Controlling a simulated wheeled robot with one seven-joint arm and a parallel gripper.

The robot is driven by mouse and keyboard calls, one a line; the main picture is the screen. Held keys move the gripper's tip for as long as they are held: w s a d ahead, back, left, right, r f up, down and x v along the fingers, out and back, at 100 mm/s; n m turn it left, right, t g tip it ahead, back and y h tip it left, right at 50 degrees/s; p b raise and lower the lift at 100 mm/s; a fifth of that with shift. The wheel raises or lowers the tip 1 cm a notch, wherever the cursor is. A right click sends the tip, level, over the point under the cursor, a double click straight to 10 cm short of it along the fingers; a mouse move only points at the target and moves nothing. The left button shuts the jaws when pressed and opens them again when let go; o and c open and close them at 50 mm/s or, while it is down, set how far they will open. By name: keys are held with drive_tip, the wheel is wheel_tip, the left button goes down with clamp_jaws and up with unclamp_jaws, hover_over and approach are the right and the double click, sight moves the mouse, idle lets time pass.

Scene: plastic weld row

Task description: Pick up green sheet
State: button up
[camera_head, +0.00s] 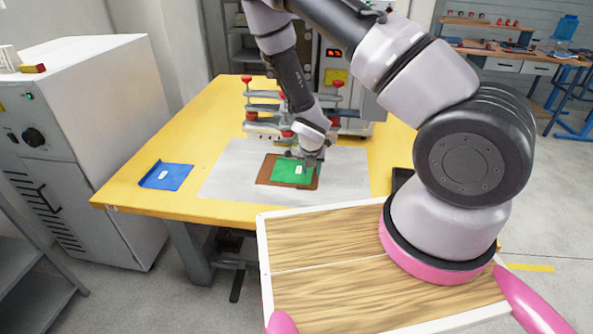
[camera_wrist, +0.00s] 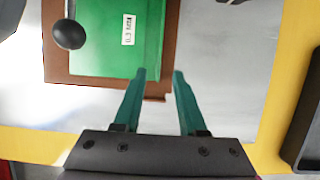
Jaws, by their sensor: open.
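The green sheet (camera_head: 291,171) lies on a brown board (camera_head: 264,174) on the grey mat of the yellow table. In the wrist view the green sheet (camera_wrist: 95,45) bears a white label and fills the upper left, with the brown board (camera_wrist: 75,77) showing along its edges. My gripper (camera_head: 310,160) is over the sheet's right side in the head view. In the wrist view my gripper (camera_wrist: 159,72) has its two teal fingers apart with nothing between them. Its fingertips show near the lower right edge of the sheet. Whether they touch anything cannot be told.
A blue sheet (camera_head: 167,175) with a white label lies left on the yellow table (camera_head: 130,190). A machine with red knobs (camera_head: 262,103) stands behind the mat (camera_head: 228,180). In the wrist view a dark ball-ended part (camera_wrist: 69,34) overlaps the sheet. A dark tray (camera_wrist: 303,135) is at right.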

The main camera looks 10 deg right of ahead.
sight(311, 176)
drive_tip(key=x, duration=0.3)
drive_tip(key=shift+w+f, duration=0.15)
drive_tip(key=shift+f, duration=0.15)
clamp_jaws()
drive_tip(key=shift+r, duration=0.1)
